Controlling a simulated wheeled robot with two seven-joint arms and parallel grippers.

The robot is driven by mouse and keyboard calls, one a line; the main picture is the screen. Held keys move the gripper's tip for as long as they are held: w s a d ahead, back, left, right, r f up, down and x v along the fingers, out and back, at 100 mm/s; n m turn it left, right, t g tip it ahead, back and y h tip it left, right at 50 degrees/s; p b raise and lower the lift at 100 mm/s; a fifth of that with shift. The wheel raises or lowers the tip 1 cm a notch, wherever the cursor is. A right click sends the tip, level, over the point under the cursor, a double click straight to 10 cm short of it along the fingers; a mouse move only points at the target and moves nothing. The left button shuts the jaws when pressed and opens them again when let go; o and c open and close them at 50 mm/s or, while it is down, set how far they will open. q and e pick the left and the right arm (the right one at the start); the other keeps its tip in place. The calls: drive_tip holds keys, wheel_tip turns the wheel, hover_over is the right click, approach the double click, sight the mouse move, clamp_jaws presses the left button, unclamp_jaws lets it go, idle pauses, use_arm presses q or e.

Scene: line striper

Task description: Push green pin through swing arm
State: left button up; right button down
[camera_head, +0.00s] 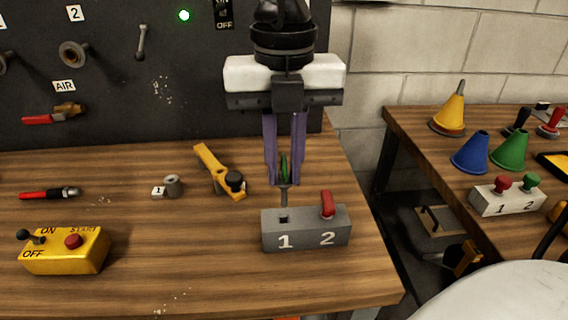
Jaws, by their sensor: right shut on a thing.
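My right gripper (285,180) comes down from the top, fingers pointing down, shut on the green pin (284,168). The green head is between the fingers and the pin's grey shaft hangs below. The shaft's lower end is close above or behind hole 1 of a grey block (306,236) marked 1 and 2; I cannot tell whether it touches. A red pin (327,206) stands in position 2. A yellow bar with a black knob (212,165), which may be the swing arm, lies left of the gripper. My left gripper is not in view.
A yellow ON/OFF START box (62,262), a red-handled tool (48,194) and a small grey cylinder (173,187) are on the bench. A dark panel (110,115) stands behind. The right table holds cones (471,152) and a white pin block (507,200). The bench's front middle is clear.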

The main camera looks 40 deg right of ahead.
drive_tip(key=shift+f, duration=0.1)
wheel_tip(320, 180, down, 6)
drive_tip(key=b, duration=0.3)
idle(0.3)
